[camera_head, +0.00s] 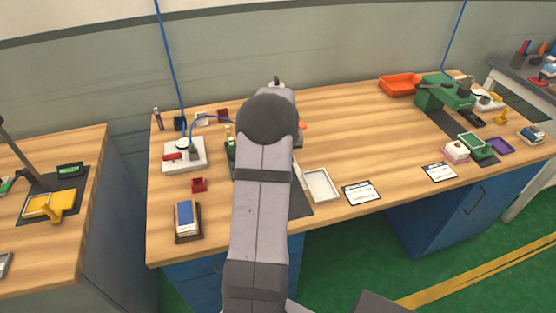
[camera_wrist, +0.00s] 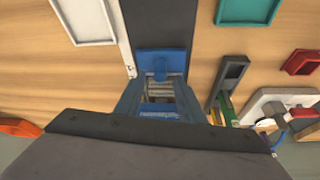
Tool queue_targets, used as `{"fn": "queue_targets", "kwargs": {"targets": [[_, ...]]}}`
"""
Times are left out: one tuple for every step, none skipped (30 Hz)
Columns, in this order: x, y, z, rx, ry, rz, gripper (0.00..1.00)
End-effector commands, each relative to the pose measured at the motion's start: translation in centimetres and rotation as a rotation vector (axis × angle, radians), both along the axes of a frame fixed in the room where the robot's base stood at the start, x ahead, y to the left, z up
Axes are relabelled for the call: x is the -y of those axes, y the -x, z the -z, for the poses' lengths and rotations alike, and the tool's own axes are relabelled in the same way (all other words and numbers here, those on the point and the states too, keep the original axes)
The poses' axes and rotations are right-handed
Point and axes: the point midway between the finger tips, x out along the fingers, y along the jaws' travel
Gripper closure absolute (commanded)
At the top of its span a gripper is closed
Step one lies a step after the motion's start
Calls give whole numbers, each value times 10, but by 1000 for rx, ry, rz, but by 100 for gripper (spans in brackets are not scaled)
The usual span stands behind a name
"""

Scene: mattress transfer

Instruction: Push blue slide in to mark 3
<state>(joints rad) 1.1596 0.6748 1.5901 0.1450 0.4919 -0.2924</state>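In the wrist view, a blue slide (camera_wrist: 161,62) with a raised rounded knob lies at the middle, on a dark strip. Below it, light cross-lines (camera_wrist: 158,93) show between two slanting blue side parts; I cannot read any numbers. My gripper's broad grey body fills the bottom of the wrist view, close to the blue parts. I cannot clearly make out its fingertips or whether they touch the slide. In the head view my own arm hides the slide and the gripper.
A white tray (camera_head: 320,185) stands right of my arm. Left are a small red tray (camera_head: 199,185), a white device (camera_head: 184,154) with a blue cable, and a blue-topped block (camera_head: 186,214). A green fixture (camera_head: 445,92) stands far right. Bare wood (camera_head: 355,125) lies between.

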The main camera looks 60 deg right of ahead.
Motion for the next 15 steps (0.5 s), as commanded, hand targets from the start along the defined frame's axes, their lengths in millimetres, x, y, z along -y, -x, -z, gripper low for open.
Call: {"fn": "queue_targets", "kwargs": {"targets": [[-1,1,-6,1,4,0,64],[-3,2,-10,1,4,0,64],[-4,3,-15,1,4,0,64],[-5,4,-18,2,5,0,64],[-7,5,-21,2,5,0,64],[-8,6,-25,1,4,0,64],[-9,6,-28,1,4,0,64],[-10,7,-31,1,4,0,64],[-11,7,-33,1,4,0,64],[-11,8,-35,1,4,0,64],[-12,8,-37,1,3,0,64],[-13,9,-38,1,3,0,64],[-13,9,-39,0,2,0,64],[-13,9,-40,0,2,0,64],[-13,9,-40,0,2,0,64]]}}
